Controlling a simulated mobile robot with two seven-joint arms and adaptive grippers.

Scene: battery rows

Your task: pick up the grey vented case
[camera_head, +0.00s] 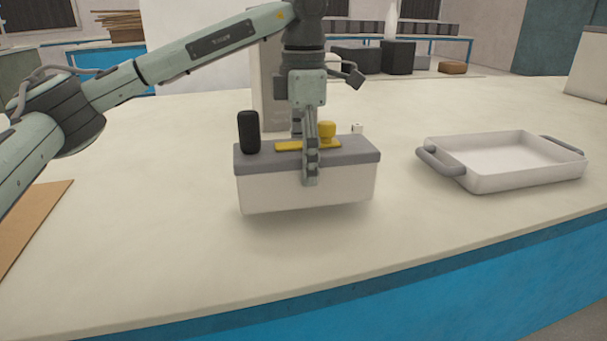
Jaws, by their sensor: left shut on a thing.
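A case with a pale body and a grey lid (255,188) is at the middle of the table. It is the thing that best fits the grey vented case; I cannot make out vents. A black rounded post, a yellow strip and a yellow knob (327,130) show at its top. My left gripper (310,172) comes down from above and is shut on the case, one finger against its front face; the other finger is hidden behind. A soft shadow lies under the case; whether it is clear of the table is hard to tell. My right gripper is not in view.
A white tray (480,183) with grey handles stands to the right. A tall grey-beige box (268,90) stands behind the case. A brown board (28,222) lies at the left edge. The pale tabletop (150,240) is clear in front, down to its blue-sided edge.

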